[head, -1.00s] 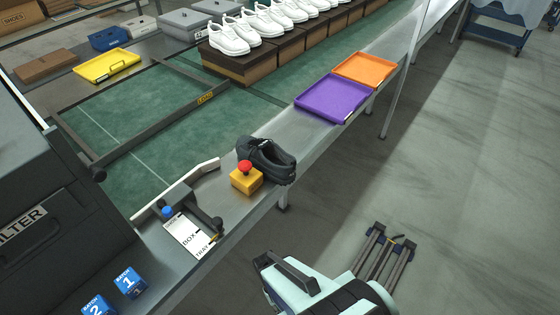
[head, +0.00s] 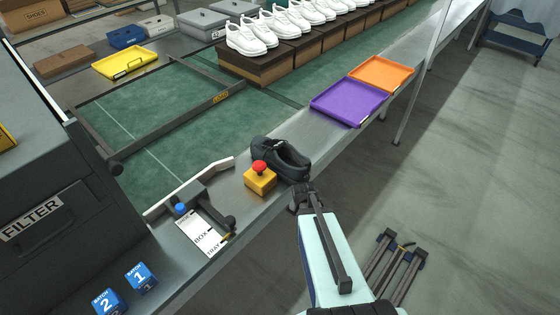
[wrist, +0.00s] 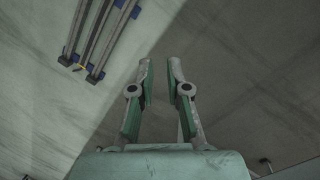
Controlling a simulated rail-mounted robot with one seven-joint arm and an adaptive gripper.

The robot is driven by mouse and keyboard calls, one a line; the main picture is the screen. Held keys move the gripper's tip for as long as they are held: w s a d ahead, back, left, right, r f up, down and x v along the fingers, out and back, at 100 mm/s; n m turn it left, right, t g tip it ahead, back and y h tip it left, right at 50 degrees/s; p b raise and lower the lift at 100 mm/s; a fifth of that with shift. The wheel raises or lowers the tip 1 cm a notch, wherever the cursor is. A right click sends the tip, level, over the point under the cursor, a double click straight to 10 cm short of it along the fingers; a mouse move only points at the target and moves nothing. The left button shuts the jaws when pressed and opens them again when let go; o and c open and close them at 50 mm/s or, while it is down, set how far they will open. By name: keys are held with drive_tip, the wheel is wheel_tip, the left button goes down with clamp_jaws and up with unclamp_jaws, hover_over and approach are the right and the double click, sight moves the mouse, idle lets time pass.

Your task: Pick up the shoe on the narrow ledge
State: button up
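A black shoe (head: 281,159) sits on the narrow metal ledge (head: 322,140) beside the green conveyor, right behind a yellow box with a red button. My gripper (head: 301,193) is just off the ledge's outer edge, close to the near end of the shoe. In the head view I cannot tell whether it touches the shoe. In the wrist view my gripper (wrist: 160,68) has its two fingers apart with nothing between them. The shoe does not show in the wrist view.
The yellow box with the red button (head: 260,178) stands close against the shoe. A purple tray (head: 347,102) and an orange tray (head: 381,73) lie farther along the ledge. A dark rack (head: 396,268) stands on the floor, right of my arm.

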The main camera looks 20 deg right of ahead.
drive_tip(key=w+d+r+m+t+h, duration=0.1)
drive_tip(key=w+d+r, duration=0.1)
drive_tip(key=d+r, duration=0.3)
drive_tip(key=w+d+r+m+t, duration=0.1)
drive_tip(key=w+d+r, duration=0.2)
drive_tip(key=d+r, duration=0.1)
wheel_tip(320, 180, up, 27)
drive_tip(key=n+t+y, duration=0.3)
drive_tip(key=n+t, duration=0.2)
drive_tip(key=n, duration=0.6)
hover_over(291, 145)
drive_tip(key=s+d, duration=0.2)
drive_tip(key=s, duration=0.3)
drive_tip(key=p+x, duration=0.1)
drive_tip(key=x, duration=1)
drive_tip(key=shift+a, duration=0.2)
drive_tip(key=shift+p+x, duration=0.7)
drive_tip(key=shift+x, duration=1.85)
drive_tip(key=shift+w, duration=0.15)
clamp_jaws()
drive_tip(key=shift+r, duration=0.1)
